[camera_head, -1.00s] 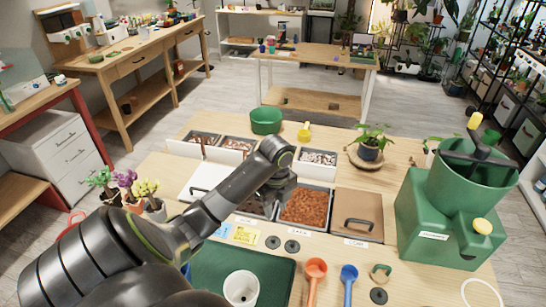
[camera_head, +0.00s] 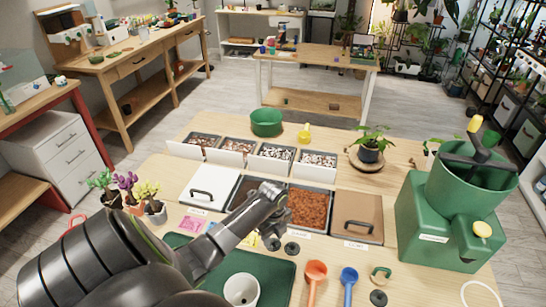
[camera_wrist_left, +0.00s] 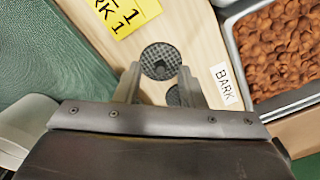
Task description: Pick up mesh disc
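Two dark round mesh discs lie on the wooden table between the yellow card and the bark bin. In the head view, the right mesh disc (camera_head: 292,247) is clear, and the left mesh disc (camera_head: 272,243) is partly covered by my gripper. In the left wrist view, one mesh disc (camera_wrist_left: 160,61) shows its grid and central hole between and just beyond the fingertips. The other (camera_wrist_left: 175,97) is partly hidden behind the right finger. My left gripper (camera_head: 272,232) is open and empty above the discs; its fingers (camera_wrist_left: 161,80) are spread. My right gripper is not in view.
A bark bin (camera_head: 309,209) stands behind the discs, beside a brown lidded bin (camera_head: 357,217). A green mat (camera_head: 275,278) with a white pot (camera_head: 241,290) lies in front. An orange scoop (camera_head: 315,272) and blue scoop (camera_head: 348,277) lie to the right, near a green machine (camera_head: 430,220).

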